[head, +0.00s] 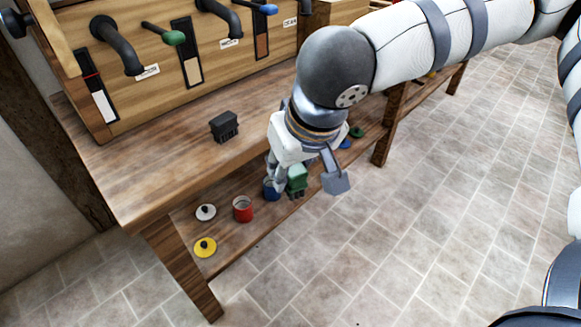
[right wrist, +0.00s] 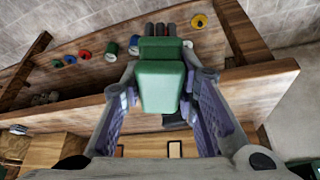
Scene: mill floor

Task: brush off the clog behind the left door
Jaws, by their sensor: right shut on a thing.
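My right gripper (head: 304,176) is shut on a green brush-like block (head: 297,179) with dark stubs at its end. It holds the block in the air by the front edge of the wooden bench. In the right wrist view the green block (right wrist: 162,82) sits between the two finger pads, its dark stubs pointing to the top of the picture. A wooden cabinet front (head: 150,75) stands at the back of the bench. No door or clog can be made out for sure. My left gripper is not in view.
A dark ribbed block (head: 224,126) lies on the bench top (head: 150,175). The lower shelf holds a red can (head: 242,208), a blue can (head: 271,189), a white lid (head: 205,212) and a yellow lid (head: 205,246). Black pipes and a green-knobbed lever (head: 173,38) jut from the cabinet.

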